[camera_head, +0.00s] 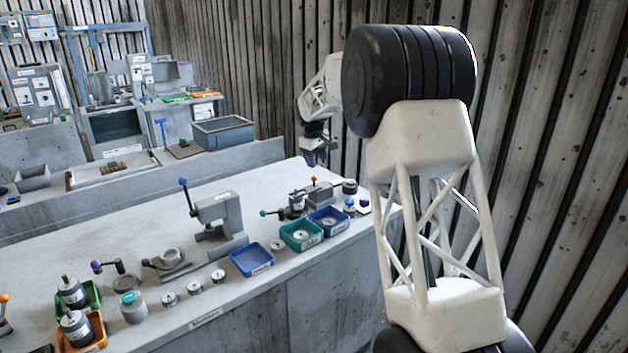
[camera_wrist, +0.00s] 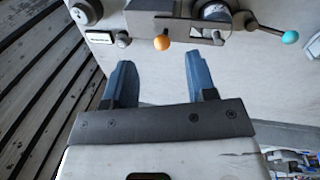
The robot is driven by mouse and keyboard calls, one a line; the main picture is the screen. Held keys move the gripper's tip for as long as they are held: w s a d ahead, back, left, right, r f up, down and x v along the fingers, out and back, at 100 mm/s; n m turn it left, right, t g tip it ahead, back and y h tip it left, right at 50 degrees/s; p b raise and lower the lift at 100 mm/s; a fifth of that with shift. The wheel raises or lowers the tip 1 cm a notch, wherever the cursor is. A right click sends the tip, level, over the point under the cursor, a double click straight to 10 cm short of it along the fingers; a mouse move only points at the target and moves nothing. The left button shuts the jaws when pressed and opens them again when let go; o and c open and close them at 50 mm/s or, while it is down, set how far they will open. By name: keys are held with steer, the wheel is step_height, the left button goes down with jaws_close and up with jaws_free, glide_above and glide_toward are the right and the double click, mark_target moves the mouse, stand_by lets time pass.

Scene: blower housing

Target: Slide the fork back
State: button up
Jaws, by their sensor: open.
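The fixture (camera_head: 297,205) stands at the right end of the bench. It carries an orange knob (camera_head: 313,179) and a teal knob (camera_head: 263,213). The wrist view shows the orange knob (camera_wrist: 162,42) on a short stem by a flat grey bar (camera_wrist: 172,19), and the teal knob (camera_wrist: 289,37) on a lever to its right. I cannot tell for certain which part is the fork. My gripper (camera_wrist: 160,60) is open and empty, with its blue fingers apart. In the wrist view the orange knob appears between and beyond the fingertips. My gripper (camera_head: 316,160) shows above the fixture in the head view.
Blue (camera_head: 328,220) and green (camera_head: 301,235) trays stand in front of the fixture. A grey press (camera_head: 218,220) with a blue-knobbed lever stands left of them. A dark round part (camera_wrist: 86,12) lies left of the orange knob. A slatted wall (camera_wrist: 40,70) runs close on the left.

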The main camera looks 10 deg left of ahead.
mark_target(314, 180)
steer(key=shift+w+a+f, duration=1.05)
steer(key=shift+w+a, duration=0.05)
steer(key=shift+w, duration=0.05)
steer(key=shift+f, duration=0.1)
steer(key=shift+w+d+f, duration=0.15)
steer(key=shift+w+f, duration=0.05)
steer(key=shift+f, duration=1.05)
steer(key=shift+w+d+f, duration=0.15)
steer(key=shift+w+f, duration=0.05)
steer(key=shift+f, duration=1.1)
steer(key=shift+w+d+f, duration=0.15)
steer(key=shift+w+f, duration=0.05)
steer(key=shift+f, duration=1.05)
jaws_close()
